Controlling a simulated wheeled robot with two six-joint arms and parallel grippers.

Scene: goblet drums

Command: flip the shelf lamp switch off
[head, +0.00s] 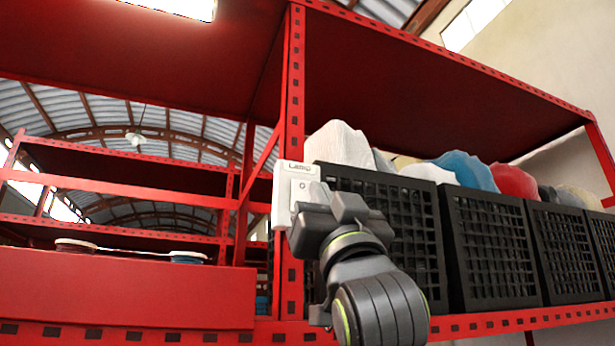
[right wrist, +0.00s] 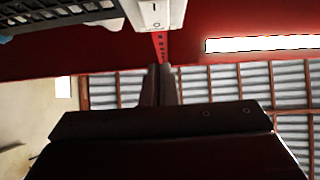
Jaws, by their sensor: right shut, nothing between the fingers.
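The white lamp switch box (head: 285,205), with lettering that looks like "LAMP" at its top, is fixed to the red shelf post. It also shows at the top of the right wrist view (right wrist: 150,13). My right gripper (head: 312,197) is shut and empty, its fingers close in front of the box face and covering part of it in the head view. I cannot tell whether they touch it. The rocker's position is not clear. The shelf lamp (head: 180,6) glows white under the upper shelf and shows as a bright strip in the right wrist view (right wrist: 265,44). My left gripper is out of view.
The red shelf post (head: 293,90) stands directly behind the switch box. Several black crates (head: 490,250) holding coloured items line the shelf to the right, close to my right wrist. Round-topped objects (head: 76,246) stand at the lower left. The space left of the post is open.

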